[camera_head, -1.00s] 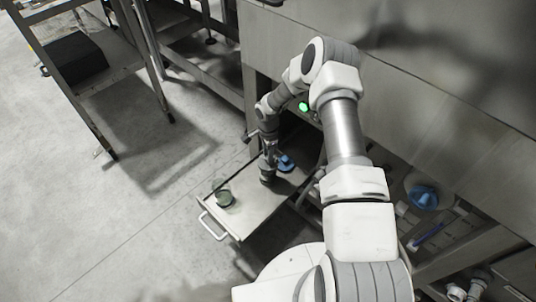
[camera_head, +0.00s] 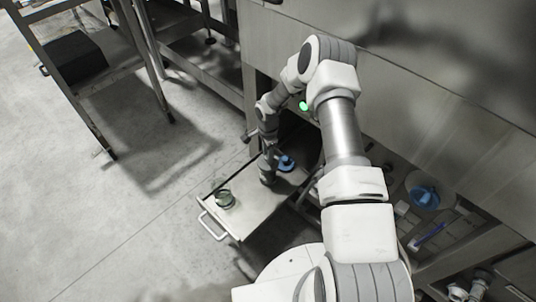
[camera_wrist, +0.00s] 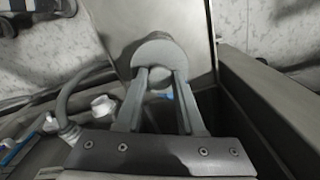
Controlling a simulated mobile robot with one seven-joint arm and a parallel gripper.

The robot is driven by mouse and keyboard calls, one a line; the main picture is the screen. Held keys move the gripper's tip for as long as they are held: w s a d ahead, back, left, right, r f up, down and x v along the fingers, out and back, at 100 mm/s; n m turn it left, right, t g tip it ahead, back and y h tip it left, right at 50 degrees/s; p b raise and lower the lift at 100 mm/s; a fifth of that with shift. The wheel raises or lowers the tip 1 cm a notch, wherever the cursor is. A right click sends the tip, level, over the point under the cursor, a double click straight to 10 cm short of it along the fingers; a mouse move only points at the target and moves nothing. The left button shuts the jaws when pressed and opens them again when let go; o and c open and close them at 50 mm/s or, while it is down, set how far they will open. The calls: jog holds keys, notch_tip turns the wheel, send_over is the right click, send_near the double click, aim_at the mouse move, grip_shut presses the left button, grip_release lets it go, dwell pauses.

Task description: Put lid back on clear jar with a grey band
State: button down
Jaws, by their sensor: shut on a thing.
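A clear jar with a darker band (camera_head: 224,198) stands near the handle end of an open drawer in the head view. My gripper (camera_wrist: 158,82) is shut on a round grey lid (camera_wrist: 158,49), whose disc reaches beyond the fingertips in the wrist view. In the head view my gripper (camera_head: 267,174) is low over the drawer, to the right of the jar and apart from it. The lid is too small and dark to make out clearly there. I cannot pick out the jar in the wrist view.
The pulled-out drawer (camera_head: 243,222) has a white handle (camera_head: 213,228) at its front. A blue object (camera_head: 286,163) lies deeper in it, beside my gripper. Another blue item (camera_head: 424,197) sits on a lower shelf at right. A metal machine wall rises behind.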

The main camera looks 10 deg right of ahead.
dwell(0.4)
jog(key=shift+c, duration=2.2)
grip_release()
jog(key=shift+o, duration=0.3)
jog(key=o, duration=0.4)
jog(key=shift+r, duration=0.1)
jog(key=shift+r+p, duration=1.9)
jog(key=shift+r, duration=1.5)
